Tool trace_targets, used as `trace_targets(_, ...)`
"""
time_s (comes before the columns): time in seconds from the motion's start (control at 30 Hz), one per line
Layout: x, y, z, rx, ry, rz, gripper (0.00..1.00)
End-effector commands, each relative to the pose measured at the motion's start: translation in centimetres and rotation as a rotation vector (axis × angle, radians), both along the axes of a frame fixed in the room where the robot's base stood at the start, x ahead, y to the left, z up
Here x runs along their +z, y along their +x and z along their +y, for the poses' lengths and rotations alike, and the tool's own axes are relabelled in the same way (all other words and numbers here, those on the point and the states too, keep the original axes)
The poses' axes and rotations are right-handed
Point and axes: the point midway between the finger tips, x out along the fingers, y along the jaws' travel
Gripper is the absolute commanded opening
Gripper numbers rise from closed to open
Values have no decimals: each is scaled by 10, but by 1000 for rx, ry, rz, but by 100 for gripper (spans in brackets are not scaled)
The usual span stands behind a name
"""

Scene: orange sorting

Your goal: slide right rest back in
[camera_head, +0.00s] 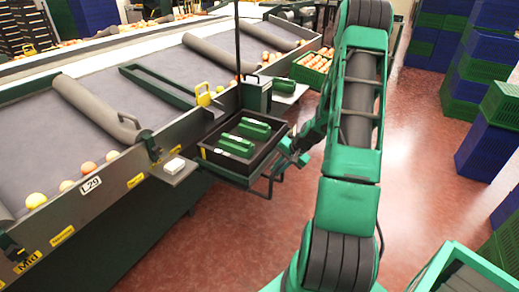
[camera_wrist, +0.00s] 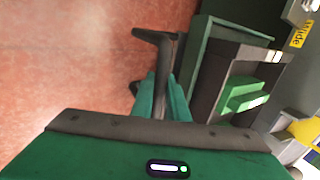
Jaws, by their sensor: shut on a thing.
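The rest is a dark, open-topped frame (camera_head: 207,152) with two green blocks (camera_head: 237,145) inside. It sticks out from the side of the sorting table into the aisle. My gripper (camera_head: 294,157) is at the rest's outer right side, shut on its dark handle. In the wrist view my gripper's green fingers (camera_wrist: 163,97) close around the dark handle bar (camera_wrist: 155,38), with the rest (camera_wrist: 213,84) to the right. The exact contact is partly hidden by the fingers.
The sorting table (camera_head: 150,150) holds several oranges along its near edge. A crate of oranges (camera_head: 313,64) stands behind the rest. Blue and green crates (camera_head: 485,105) are stacked at the right, and a green crate (camera_head: 440,268) is at lower right. The red floor between is clear.

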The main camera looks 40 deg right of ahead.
Motion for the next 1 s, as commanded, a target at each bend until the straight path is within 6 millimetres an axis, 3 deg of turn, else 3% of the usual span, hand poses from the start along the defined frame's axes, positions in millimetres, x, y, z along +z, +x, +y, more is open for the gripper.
trace_targets(0.67,2,30,10,1,-4,-7,0)
trace_targets(0.7,2,31,10,1,-5,-7,16)
trace_targets(0.83,2,29,10,-1,-3,-6,47)
trace_targets(1.0,1,28,10,-1,-2,-3,47)
